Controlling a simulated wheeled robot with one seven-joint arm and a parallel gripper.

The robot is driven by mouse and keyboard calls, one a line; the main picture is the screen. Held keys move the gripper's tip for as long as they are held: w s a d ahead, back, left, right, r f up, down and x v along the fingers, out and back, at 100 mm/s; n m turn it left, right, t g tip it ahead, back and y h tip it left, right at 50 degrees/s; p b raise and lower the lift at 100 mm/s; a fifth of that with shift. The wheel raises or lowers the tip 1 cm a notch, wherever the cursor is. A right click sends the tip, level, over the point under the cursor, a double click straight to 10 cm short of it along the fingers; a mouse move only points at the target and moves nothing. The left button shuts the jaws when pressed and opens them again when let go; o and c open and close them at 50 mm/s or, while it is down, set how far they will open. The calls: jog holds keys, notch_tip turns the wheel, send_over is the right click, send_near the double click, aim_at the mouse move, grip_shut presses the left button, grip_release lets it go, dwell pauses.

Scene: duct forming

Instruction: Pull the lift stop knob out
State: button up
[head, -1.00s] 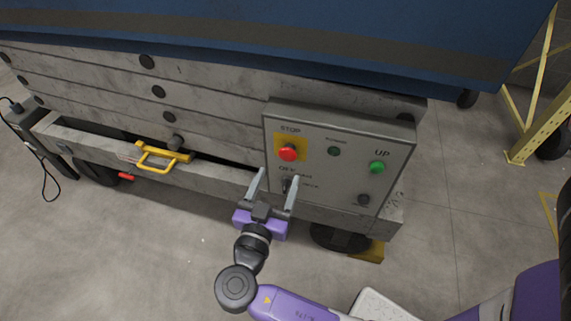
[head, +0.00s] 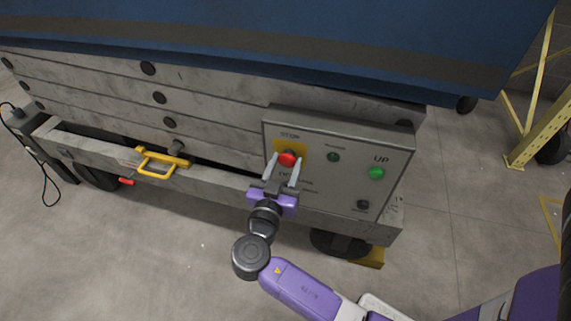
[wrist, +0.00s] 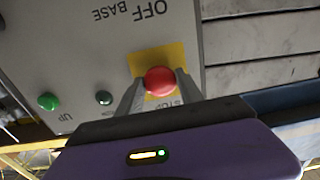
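The red stop knob (head: 289,159) sits on a yellow square at the upper left of the grey control panel (head: 336,183). It also shows in the wrist view (wrist: 160,81), between the two finger tips. My gripper (head: 283,168) is in front of the panel with its fingers spread, one on each side of the knob. In the wrist view the gripper (wrist: 158,88) looks open, with the left finger a little apart from the knob and the right finger close to its edge. I cannot tell whether either finger touches it.
A green UP button (head: 376,173), a small dark green light (head: 333,157) and a black knob (head: 363,204) are on the same panel. A yellow handle (head: 160,164) sticks out of the lift frame to the left. The blue lift platform (head: 300,45) overhangs above.

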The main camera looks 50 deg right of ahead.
grip_shut()
jog(key=shift+s+a+f+b, duration=0.15)
jog(key=shift+s+a+b, duration=0.1)
jog(key=shift+a+b, duration=0.55)
jog(key=o, duration=0.6)
grip_release()
jog(key=shift+a, duration=0.1)
jog(key=v, duration=0.7)
jog(key=shift+s+a, duration=0.2)
jog(key=shift+a, duration=0.1)
